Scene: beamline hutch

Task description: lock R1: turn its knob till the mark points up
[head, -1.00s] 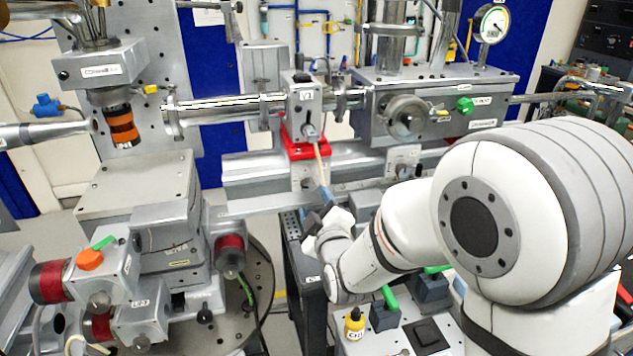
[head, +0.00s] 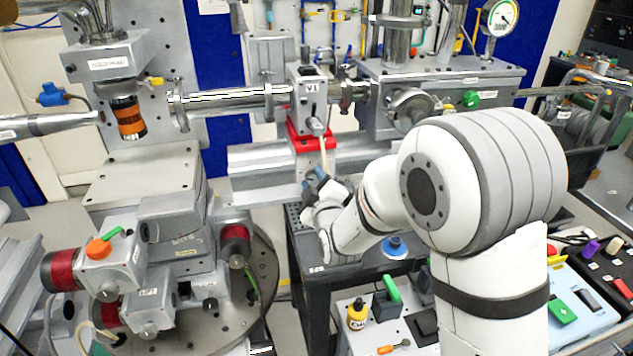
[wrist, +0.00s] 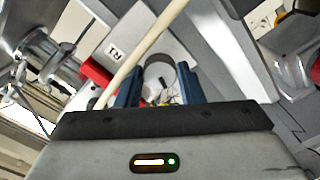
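In the wrist view, the plate labelled R1 (wrist: 113,52) lies just ahead of my gripper (wrist: 159,80). A round grey knob (wrist: 158,73) with a pale face and a darker side shows between the two blue fingers. The fingers stand apart on either side of it, and I cannot make out contact or a mark on it. In the head view, my gripper (head: 315,182) is below the V1 valve block (head: 310,88) and its red plate (head: 305,140). The R1 knob is hidden there by my gripper and wrist.
A cream rod (wrist: 150,45) runs diagonally close by my fingers; it hangs from V1 in the head view. The grey rail (head: 262,170) extends to the left.

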